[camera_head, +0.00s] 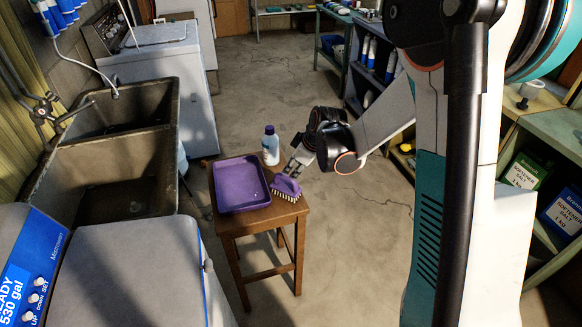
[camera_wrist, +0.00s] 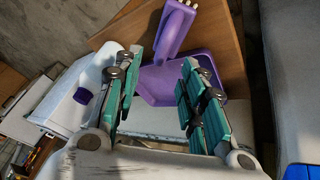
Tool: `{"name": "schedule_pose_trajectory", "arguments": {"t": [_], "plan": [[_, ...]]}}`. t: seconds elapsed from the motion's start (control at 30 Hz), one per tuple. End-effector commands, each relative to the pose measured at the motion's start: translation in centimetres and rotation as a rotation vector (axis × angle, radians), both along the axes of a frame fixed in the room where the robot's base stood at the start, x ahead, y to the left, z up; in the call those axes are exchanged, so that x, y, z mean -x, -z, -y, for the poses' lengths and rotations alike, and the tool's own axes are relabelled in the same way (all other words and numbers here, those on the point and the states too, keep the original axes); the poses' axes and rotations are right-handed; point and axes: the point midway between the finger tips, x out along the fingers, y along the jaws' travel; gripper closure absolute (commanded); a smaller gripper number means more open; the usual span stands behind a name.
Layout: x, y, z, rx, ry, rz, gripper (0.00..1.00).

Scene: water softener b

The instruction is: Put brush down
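The purple brush (camera_head: 287,186) has pale bristles facing down and appears to rest on the wooden stool (camera_head: 256,222), near its right edge, beside the purple tray (camera_head: 240,184). My gripper (camera_head: 292,167) is just above and behind the brush. In the wrist view, my gripper (camera_wrist: 160,62) has its two green-padded fingers spread apart. The brush (camera_wrist: 174,30) lies beyond the fingertips, with a gap to each finger. The tray (camera_wrist: 160,88) shows behind the fingers, which partly hide it.
A white bottle (camera_head: 270,146) with a dark cap stands at the back of the stool, close to my gripper. A double sink (camera_head: 105,170) is left of the stool. Shelves with salt boxes (camera_head: 525,172) are at right. Floor between is clear.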

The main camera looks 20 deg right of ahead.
Motion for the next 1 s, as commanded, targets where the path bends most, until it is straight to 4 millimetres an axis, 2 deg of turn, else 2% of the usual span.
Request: {"name": "schedule_pose_trajectory", "arguments": {"t": [0.23, 0.37, 0.5, 0.7, 1.0], "plan": [[1.1, -2.0, 0.2, -0.002, 0.012, 0.000, 0.62], [2.6, -4.4, -0.1, -0.014, 0.061, 0.000, 0.62], [5.5, -8.0, -0.6, -0.037, 0.153, 0.000, 0.62], [10.3, -12.4, -1.2, -0.075, 0.287, 0.007, 0.62], [18.1, -16.6, -1.8, -0.142, 0.484, 0.029, 0.62]]}}
